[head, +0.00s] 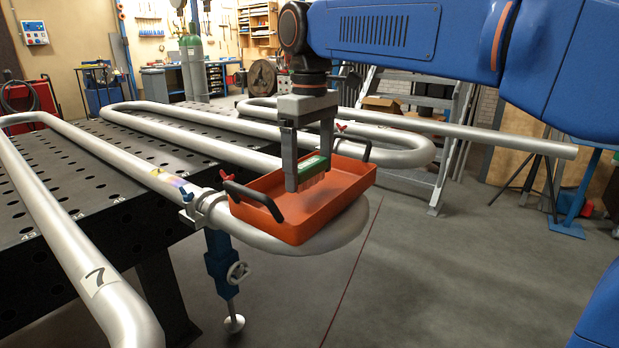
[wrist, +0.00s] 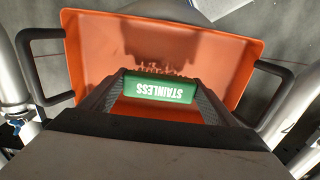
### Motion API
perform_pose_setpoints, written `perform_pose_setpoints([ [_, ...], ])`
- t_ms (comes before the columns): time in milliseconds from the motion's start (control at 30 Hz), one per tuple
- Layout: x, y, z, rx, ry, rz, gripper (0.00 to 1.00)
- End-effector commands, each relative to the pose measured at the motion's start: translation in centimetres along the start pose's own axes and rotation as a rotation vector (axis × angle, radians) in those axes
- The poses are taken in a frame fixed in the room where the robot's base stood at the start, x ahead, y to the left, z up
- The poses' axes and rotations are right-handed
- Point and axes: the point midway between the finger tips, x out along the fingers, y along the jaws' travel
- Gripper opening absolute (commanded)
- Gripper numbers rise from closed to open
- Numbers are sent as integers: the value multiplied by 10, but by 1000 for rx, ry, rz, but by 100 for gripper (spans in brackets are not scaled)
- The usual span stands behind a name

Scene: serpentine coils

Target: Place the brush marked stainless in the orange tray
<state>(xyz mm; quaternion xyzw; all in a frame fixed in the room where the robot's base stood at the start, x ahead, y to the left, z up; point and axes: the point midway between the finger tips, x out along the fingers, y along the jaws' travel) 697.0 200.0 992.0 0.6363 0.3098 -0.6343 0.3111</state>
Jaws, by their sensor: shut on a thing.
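The brush marked STAINLESS has a green back (wrist: 160,88) with white letters, which read upside down in the wrist view. Its bristles point down. In the head view the brush (head: 313,168) is in my gripper (head: 308,175), which is shut on it. The orange tray (head: 300,225) has black handles on two opposite sides. It rests on the bend of a steel pipe. My gripper and the brush are over the inside of the tray. The tray (wrist: 85,75) also surrounds the brush in the wrist view. I cannot tell whether the bristles touch the tray floor.
Bent steel pipes (head: 75,235) run across a black perforated table (head: 120,195). A blue clamp (head: 222,262) grips the pipe beside the tray's left handle. Stairs (head: 447,150) and a tripod (head: 541,165) stand behind. The floor right of the tray is clear.

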Motion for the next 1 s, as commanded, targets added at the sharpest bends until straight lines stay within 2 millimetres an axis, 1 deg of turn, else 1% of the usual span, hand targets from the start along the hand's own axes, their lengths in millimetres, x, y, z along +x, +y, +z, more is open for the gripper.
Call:
perform_pose_setpoints([
  [100, 17, 0, 1, 0, -2, -1, 61],
  [200, 24, 0, 0, 0, -1, 0, 61],
  [567, 28, 0, 0, 0, -1, 0, 61],
  [600, 27, 0, 0, 0, 0, 0, 91],
  [633, 27, 0, 0, 0, -1, 0, 98],
  [667, 27, 0, 0, 0, -1, 0, 100],
  [867, 27, 0, 0, 0, 0, 0, 100],
  [1000, 19, 0, 0, 0, 0, 0, 100],
])
